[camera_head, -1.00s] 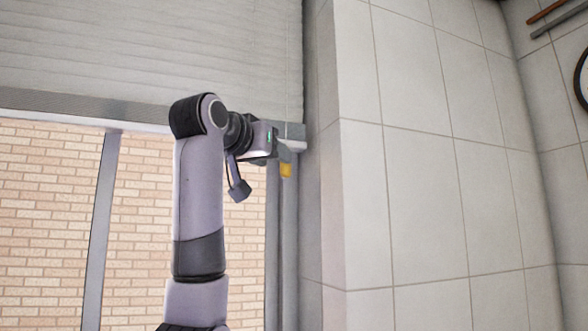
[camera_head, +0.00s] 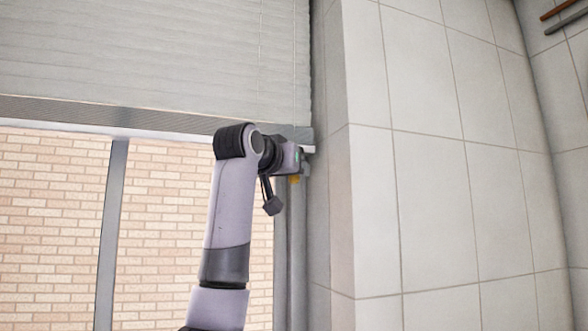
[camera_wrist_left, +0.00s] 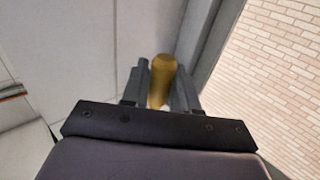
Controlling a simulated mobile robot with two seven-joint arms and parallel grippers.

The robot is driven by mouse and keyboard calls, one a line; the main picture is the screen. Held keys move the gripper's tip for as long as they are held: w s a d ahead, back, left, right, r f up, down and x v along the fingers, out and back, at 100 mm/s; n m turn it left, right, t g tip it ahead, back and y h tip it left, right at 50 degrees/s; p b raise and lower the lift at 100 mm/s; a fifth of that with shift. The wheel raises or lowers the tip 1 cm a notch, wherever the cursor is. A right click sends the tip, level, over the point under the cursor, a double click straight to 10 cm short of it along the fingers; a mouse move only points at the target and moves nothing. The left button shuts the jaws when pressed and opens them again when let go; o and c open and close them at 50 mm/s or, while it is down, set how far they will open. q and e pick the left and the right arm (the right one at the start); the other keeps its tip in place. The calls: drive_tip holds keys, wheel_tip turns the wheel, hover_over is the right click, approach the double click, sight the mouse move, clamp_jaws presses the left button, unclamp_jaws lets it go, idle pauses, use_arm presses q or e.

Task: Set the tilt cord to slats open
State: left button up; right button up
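The tilt cord's yellow end piece (camera_head: 294,180) hangs below the right end of the raised blind (camera_head: 200,60), near the window's right frame. In the left wrist view the yellow end piece (camera_wrist_left: 161,82) stands between the two dark fingers of my left gripper (camera_wrist_left: 160,88). In the head view my left gripper (camera_head: 298,160) is just above the end piece and partly hides it. Whether the fingers press on the piece or stand slightly apart cannot be told. The slat tilt is hard to judge. My right gripper is not in view.
The window frame (camera_head: 289,250) runs down beside the gripper, and a tiled wall (camera_head: 430,200) stands close on the right. A brick wall (camera_head: 50,230) shows through the window. The blind's bottom rail (camera_head: 90,112) crosses above the glass.

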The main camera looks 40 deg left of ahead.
use_arm(q)
clamp_jaws()
wheel_tip(320, 180, down, 11)
drive_tip(key=b, duration=0.8)
drive_tip(key=shift+r, duration=0.2)
drive_tip(key=shift+w, duration=0.15)
drive_tip(key=o, duration=0.7)
unclamp_jaws()
drive_tip(key=b+v, duration=0.2)
drive_tip(key=v, duration=0.5)
drive_tip(key=shift+s+r, duration=0.1)
drive_tip(key=shift+s, duration=0.15)
